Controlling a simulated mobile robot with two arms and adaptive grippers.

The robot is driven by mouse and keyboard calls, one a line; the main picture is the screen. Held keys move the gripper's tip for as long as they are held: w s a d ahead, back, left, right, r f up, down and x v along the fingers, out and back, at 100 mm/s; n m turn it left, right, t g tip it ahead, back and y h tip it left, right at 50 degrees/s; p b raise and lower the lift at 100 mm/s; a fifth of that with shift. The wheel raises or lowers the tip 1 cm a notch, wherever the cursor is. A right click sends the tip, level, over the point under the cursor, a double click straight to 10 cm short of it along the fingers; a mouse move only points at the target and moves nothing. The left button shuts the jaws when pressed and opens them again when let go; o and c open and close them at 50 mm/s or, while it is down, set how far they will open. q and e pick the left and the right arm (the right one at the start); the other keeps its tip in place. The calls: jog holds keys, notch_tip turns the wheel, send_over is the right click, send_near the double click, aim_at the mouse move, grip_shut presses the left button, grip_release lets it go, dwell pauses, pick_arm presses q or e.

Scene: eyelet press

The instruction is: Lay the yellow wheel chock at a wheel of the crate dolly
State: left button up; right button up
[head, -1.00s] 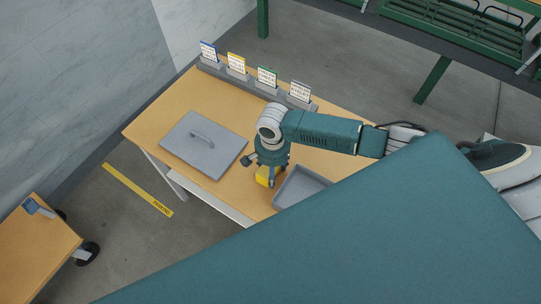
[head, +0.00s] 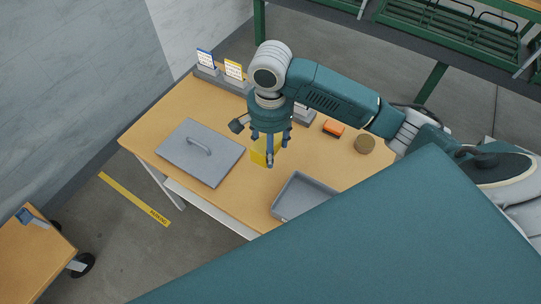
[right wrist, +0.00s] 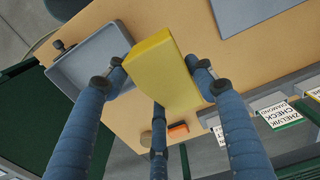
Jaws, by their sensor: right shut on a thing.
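The yellow wheel chock (head: 259,153) is held in my right gripper (head: 269,157), which is shut on it above the table. In the right wrist view the chock (right wrist: 163,72) is a yellow block with the gripper's fingers around it. At the lower left of the head view is a wooden-topped wheeled platform (head: 35,262) with a black wheel (head: 82,265) at its corner. I cannot tell for sure whether it is the crate dolly. My left gripper is not in view.
On the wooden table (head: 225,200) are a grey lid with a handle (head: 190,165), a grey tray (head: 297,200), an orange block (head: 333,128), a round brown thing (head: 365,144) and a row of label cards (head: 233,70). A yellow strip (head: 130,197) marks the floor between table and platform.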

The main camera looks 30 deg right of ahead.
aim_at(264, 152)
jog(key=shift+r, duration=1.05)
jog(key=shift+w+a+r+n+b, duration=0.15)
jog(key=shift+a+r+n+b, duration=0.15)
jog(key=shift+n, duration=0.2)
jog(key=r+n+b, duration=0.1)
jog(key=n, duration=0.1)
jog(key=s+a+r+n+b, duration=0.1)
jog(key=n, duration=0.1)
jog(key=s+a+r+n+b, duration=0.1)
jog(key=n, duration=0.1)
jog(key=shift+s+a+r+b, duration=0.1)
jog(key=shift+a+r+b, duration=0.05)
jog(key=shift+b, duration=0.15)
jog(key=s+n+b, duration=0.1)
jog(key=s+n, duration=0.1)
jog(key=s+r+n+b, duration=0.1)
jog(key=s+n, duration=0.2)
jog(key=shift+s+r, duration=0.2)
jog(key=shift+s, duration=0.15)
jog(key=shift+w, duration=0.15)
